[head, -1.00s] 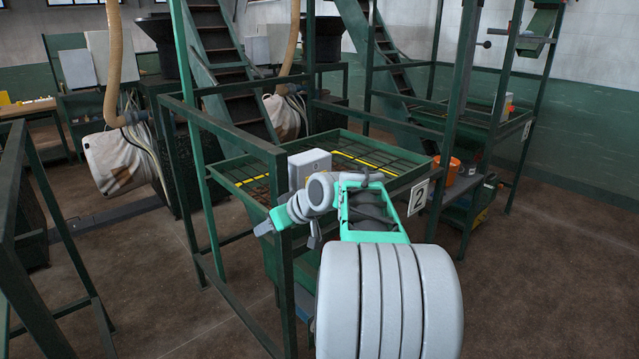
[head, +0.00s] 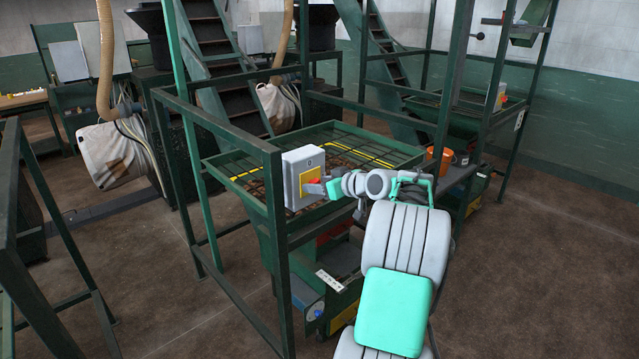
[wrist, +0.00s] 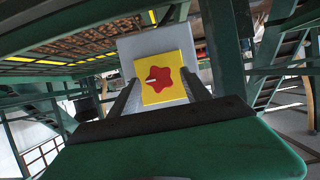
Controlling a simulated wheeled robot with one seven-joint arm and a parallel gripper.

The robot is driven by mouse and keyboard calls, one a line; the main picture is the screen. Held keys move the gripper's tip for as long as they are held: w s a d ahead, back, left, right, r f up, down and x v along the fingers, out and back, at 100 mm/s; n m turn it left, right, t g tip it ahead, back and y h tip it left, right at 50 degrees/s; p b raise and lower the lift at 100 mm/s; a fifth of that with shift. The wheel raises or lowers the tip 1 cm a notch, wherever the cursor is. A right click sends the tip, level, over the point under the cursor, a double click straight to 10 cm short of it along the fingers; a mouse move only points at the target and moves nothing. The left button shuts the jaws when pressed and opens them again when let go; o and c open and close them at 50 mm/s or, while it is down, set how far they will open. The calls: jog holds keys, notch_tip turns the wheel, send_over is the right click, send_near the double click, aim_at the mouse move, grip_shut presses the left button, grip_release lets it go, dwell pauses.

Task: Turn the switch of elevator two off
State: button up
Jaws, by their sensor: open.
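A grey switch box (head: 301,165) is on the green frame in front of the wire-topped green hopper (head: 345,135). Its yellow plate (head: 309,180) faces right, toward my gripper (head: 322,187). In the wrist view, the red star-shaped knob (wrist: 159,81) sits on the yellow plate (wrist: 172,62), with a small white mark on its left part. My gripper (wrist: 162,80) is open, one finger on each side of the knob in the picture. I cannot tell whether the fingers touch it. In the head view, my gripper and wrist partly hide the knob.
A green post (head: 278,250) stands just left of the box. Green rails (head: 25,240) fill the left foreground. An orange bucket (head: 438,157) stands behind my arm to the right. Open brown floor (head: 540,270) lies at the right.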

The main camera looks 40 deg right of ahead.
grip_shut()
dwell(0.5)
jog(key=shift+f+b, duration=0.2)
jog(key=shift+b, duration=0.7)
jog(key=n+t+h+b, duration=0.1)
jog(key=n+b, duration=0.3)
jog(key=b, duration=0.8)
jog(key=n+t+h+b, duration=0.1)
jog(key=n+h+b, duration=0.2)
jog(key=b, duration=1)
jog(key=a+n+t+h+b, duration=0.1)
jog(key=n+b, duration=0.5)
jog(key=b, duration=0.6)
jog(key=shift+f+h, duration=0.35)
jog(key=shift+h, duration=0.55)
jog(key=shift+r+n+b, duration=0.1)
jog(key=shift+n+b, duration=0.2)
